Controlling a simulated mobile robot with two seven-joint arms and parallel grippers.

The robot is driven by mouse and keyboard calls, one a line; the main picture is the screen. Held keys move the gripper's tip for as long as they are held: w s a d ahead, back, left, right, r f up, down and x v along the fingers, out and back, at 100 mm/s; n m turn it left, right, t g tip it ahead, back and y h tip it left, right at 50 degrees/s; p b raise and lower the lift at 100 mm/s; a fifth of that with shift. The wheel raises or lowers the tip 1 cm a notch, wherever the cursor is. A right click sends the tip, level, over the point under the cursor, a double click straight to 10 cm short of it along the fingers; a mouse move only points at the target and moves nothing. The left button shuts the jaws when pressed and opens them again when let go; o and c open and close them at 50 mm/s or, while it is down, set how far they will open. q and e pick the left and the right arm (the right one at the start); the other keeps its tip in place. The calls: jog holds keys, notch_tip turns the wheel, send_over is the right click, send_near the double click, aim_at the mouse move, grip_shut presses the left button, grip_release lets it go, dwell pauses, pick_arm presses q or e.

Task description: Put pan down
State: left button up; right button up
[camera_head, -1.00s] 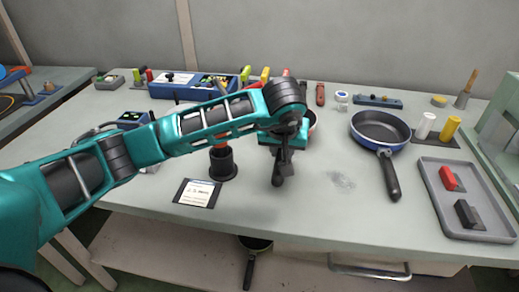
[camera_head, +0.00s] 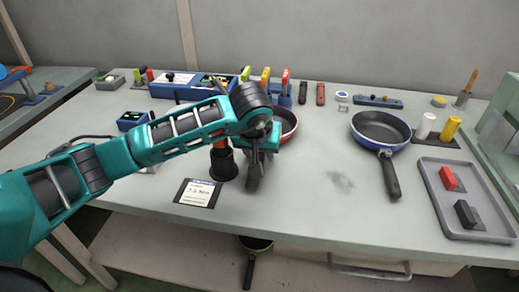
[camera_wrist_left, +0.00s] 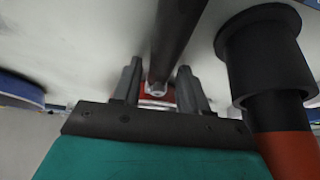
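A red-sided pan with a dark inside (camera_head: 288,124) is on the table behind my left gripper, partly hidden by it. Its black handle (camera_head: 253,180) points toward the table's front edge. In the left wrist view the handle (camera_wrist_left: 174,40) runs between the two fingers of my left gripper (camera_wrist_left: 160,68). Gaps show beside the handle, so the fingers look open around it. A strip of the red pan (camera_wrist_left: 158,103) shows below. My left gripper (camera_head: 257,157) is low over the table in the head view. My right gripper is not in view.
A black holder (camera_head: 223,164) stands just left of the handle, also close in the wrist view (camera_wrist_left: 262,50). A label card (camera_head: 197,193) lies in front. A blue pan (camera_head: 381,128) and a grey tray (camera_head: 428,187) are to the right. Table between the pans is clear.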

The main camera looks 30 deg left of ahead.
pick_arm(q)
jog(key=shift+o, duration=0.6)
jog(key=shift+r, duration=0.1)
